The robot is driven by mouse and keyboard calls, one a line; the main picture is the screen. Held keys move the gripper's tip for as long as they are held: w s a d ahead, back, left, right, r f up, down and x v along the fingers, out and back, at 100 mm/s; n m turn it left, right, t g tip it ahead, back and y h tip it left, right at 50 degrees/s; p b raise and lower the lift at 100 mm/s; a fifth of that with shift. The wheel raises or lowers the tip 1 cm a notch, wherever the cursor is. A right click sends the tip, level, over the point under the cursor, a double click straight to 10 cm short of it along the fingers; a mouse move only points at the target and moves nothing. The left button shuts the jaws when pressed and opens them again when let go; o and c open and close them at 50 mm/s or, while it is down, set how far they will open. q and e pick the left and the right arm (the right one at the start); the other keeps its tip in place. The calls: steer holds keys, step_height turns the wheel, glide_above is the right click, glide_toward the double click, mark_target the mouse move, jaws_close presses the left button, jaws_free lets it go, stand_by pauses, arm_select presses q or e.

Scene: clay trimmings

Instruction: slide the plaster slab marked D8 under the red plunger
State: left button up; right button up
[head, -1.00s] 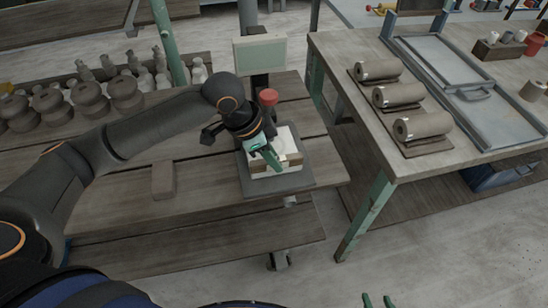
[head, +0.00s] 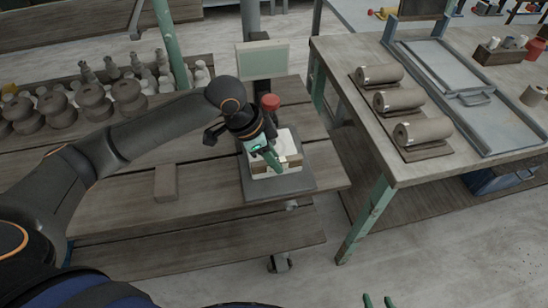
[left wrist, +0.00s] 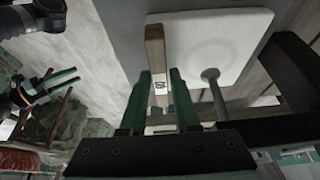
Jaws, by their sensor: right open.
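The plaster slab (head: 287,142) is white with a brown wooden edge. It sits on a dark grey plate at the bench's front. In the left wrist view the slab (left wrist: 225,35) has a dark mark on its wooden strip (left wrist: 155,55), probably D8. The red plunger (head: 270,102) stands just behind my left gripper (head: 268,160). A grey rod with a round end (left wrist: 210,75) overlaps the slab in the wrist view. My left gripper's fingers (left wrist: 162,75) lie on both sides of the strip and appear closed on it. My right gripper (head: 377,301) is open and empty at the bottom edge.
A grey-brown block (head: 166,183) lies on the bench left of the plate (head: 250,190). Dark round pots (head: 90,100) and pale bottles stand at the back left. A green post (head: 168,40) rises behind. Another table (head: 340,60) with clay rolls (head: 400,100) stands right.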

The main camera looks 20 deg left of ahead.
arm_select(q)
steer(key=o, duration=0.4)
steer(key=shift+f, duration=0.1)
steer(key=p+v, duration=0.1)
steer(key=v, duration=1.1)
steer(key=shift+r, duration=0.4)
steer(key=shift+s, duration=0.1)
